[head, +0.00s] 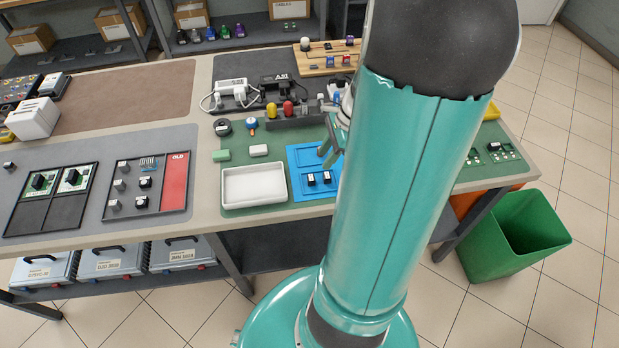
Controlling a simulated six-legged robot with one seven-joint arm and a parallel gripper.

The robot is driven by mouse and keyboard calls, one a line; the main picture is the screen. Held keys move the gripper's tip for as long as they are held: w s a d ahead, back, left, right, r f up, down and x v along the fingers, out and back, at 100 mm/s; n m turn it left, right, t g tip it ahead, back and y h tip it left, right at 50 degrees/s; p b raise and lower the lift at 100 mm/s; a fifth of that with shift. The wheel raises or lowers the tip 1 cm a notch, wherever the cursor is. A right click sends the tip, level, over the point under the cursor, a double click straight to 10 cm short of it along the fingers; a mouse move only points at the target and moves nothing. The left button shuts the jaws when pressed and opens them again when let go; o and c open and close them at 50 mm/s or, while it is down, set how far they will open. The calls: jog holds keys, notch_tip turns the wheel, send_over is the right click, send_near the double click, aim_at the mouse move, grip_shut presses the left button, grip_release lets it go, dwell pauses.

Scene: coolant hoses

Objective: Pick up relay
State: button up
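Two small dark blocks with pale tops, which look like relays, sit side by side in the front part of the blue tray (296,193): a left one (311,180) and a right one (327,178). My gripper (328,153) is over the back right part of this tray, behind the blocks and apart from them. My arm hides part of the gripper and the tray's right side. I cannot tell how far apart the fingers are; no held object shows. Similar small blocks (145,183) sit in the dark tray marked OLD (174,187), and others are on two green boards (72,180).
An empty white tray (254,186) stands left of the blue tray. Behind are a dark rack with red and yellow tool handles (288,108) and a white power strip (231,92). A green bin (515,240) stands on the floor at right.

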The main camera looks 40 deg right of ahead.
aim_at(312, 177)
jog(key=x, duration=0.9)
jog(key=shift+f, duration=0.15)
jog(key=shift+w, duration=0.1)
grip_shut()
